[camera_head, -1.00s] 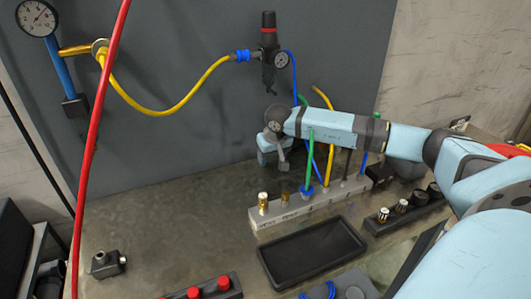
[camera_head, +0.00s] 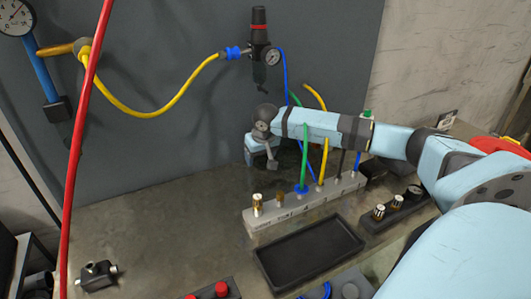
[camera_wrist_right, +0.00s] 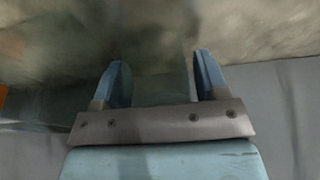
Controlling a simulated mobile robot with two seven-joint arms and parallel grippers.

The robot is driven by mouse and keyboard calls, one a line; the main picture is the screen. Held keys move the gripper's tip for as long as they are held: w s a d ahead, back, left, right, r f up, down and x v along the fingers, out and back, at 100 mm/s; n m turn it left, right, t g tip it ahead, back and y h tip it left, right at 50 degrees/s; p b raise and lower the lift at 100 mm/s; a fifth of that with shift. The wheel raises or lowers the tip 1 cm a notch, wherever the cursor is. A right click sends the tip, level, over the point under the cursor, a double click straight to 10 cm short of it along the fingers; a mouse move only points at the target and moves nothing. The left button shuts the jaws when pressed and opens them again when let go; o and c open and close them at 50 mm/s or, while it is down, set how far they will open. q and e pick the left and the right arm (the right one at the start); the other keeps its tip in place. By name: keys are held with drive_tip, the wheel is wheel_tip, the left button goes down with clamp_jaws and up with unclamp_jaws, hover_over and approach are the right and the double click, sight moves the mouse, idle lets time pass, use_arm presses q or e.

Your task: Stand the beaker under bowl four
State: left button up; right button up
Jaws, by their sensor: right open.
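My right gripper (camera_head: 271,164) is low over the back of the bench, in front of the grey wall panel and left of the colored hoses. It shows open in the right wrist view (camera_wrist_right: 160,78), its two blue fingers apart. A faint greenish patch lies between the fingers; I cannot tell whether it is a clear beaker or background. No beaker is clearly visible in the head view. A black regulator (camera_head: 259,45) with a small gauge hangs on the panel above the gripper; no bowl number is readable. My left gripper is not in view.
A grey hose manifold (camera_head: 288,219) stands right of the gripper, with upright green and yellow hoses close to my arm. A black tray (camera_head: 309,273) lies in front. A small dark fitting (camera_head: 98,275) and a red hose (camera_head: 75,150) are at left. The bench's left middle is clear.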

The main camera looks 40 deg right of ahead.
drive_tip(key=s+a, duration=0.1)
drive_tip(key=s, duration=0.3)
drive_tip(key=s+a, duration=0.1)
drive_tip(key=s, duration=0.3)
drive_tip(key=s+a+r, duration=0.1)
drive_tip(key=s, duration=0.2)
drive_tip(key=shift+s+a+b, duration=0.35)
drive_tip(key=shift+s, duration=0.05)
drive_tip(key=shift+r, duration=0.15)
